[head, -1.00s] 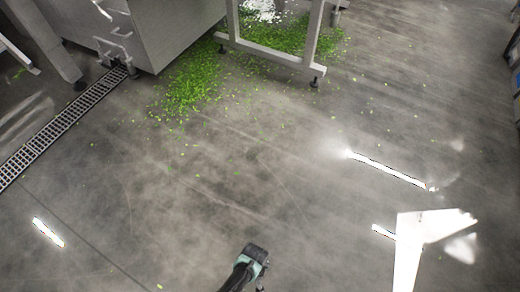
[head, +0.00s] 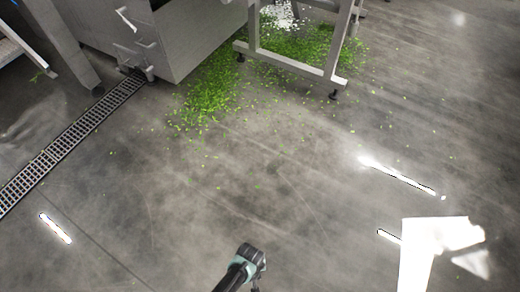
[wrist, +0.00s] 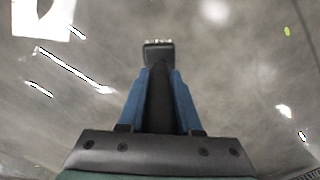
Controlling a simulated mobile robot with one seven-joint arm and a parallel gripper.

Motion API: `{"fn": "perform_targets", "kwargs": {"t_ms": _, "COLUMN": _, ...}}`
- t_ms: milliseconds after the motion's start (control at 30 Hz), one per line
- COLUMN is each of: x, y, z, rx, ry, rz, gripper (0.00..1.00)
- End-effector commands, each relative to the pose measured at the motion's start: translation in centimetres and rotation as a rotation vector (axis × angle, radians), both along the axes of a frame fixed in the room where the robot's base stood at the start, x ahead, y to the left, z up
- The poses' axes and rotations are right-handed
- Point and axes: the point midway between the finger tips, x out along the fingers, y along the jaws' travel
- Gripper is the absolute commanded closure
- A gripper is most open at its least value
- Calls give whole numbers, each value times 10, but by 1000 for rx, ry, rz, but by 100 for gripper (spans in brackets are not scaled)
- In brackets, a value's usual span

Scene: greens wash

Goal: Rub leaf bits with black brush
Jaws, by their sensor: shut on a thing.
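Green leaf bits (head: 212,88) lie scattered on the grey floor at the upper middle of the head view, dense beside a steel cabinet and under a metal frame. Stray bits spread towards me. My gripper (wrist: 160,76) has two blue fingers shut on the dark handle of the black brush (wrist: 158,53). The brush head points away from the gripper, with pale bristles at its far edge. In the head view my gripper (head: 250,258) is at the bottom middle, well short of the dense leaf bits. The brush is hard to make out there.
A steel cabinet (head: 170,40) stands at upper left, beside a floor drain grate (head: 62,147). A metal leg frame (head: 290,63) stands over the leaf bits, with whitish bits (head: 280,14) behind. A bright white shape at lower right is unclear.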

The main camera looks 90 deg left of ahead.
Motion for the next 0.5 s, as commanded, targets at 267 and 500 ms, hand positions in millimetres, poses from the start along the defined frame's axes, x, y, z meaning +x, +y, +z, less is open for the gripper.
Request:
{"fn": "perform_targets", "kwargs": {"t_ms": 267, "x": 1, "y": 2, "z": 41, "rx": 1, "ry": 0, "rz": -6, "gripper": 100}}
{"fn": "perform_targets", "kwargs": {"t_ms": 500, "x": 2, "y": 2, "z": 41, "rx": 1, "ry": 0, "rz": -7, "gripper": 100}}
